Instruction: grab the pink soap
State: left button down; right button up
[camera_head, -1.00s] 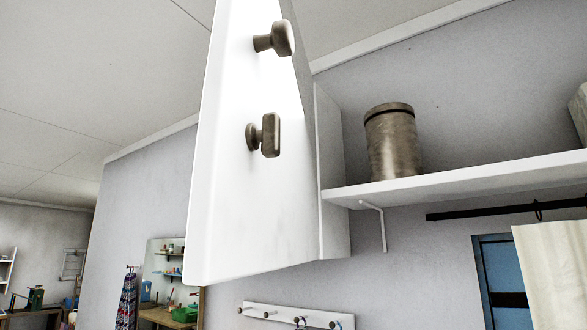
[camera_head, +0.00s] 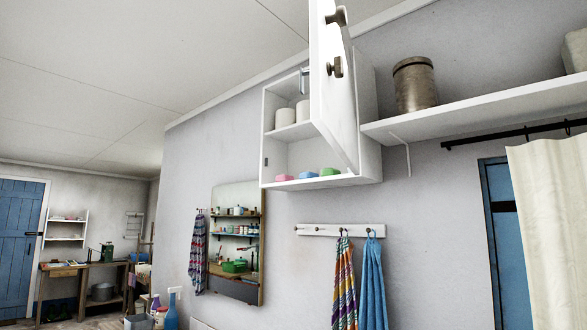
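A small pink soap (camera_head: 284,178) lies at the left of the bottom shelf in the white wall cabinet (camera_head: 369,150). A blue soap (camera_head: 307,175) and a green soap (camera_head: 329,171) lie in a row to its right. The cabinet door (camera_head: 328,90) stands open, with dark metal knobs on its face. Neither of my grippers is in view.
White containers (camera_head: 285,117) stand on the cabinet's upper shelf. A shelf (camera_head: 480,112) with a metal canister (camera_head: 414,84) is to the right. Below are a mirror (camera_head: 237,205), a hook rail (camera_head: 315,230) with towels and a curtain (camera_head: 555,220).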

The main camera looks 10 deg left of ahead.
aim_at(281, 177)
jog(key=u, duration=1.05)
jog(key=i, duration=0.85)
jog(key=z, duration=0.5)
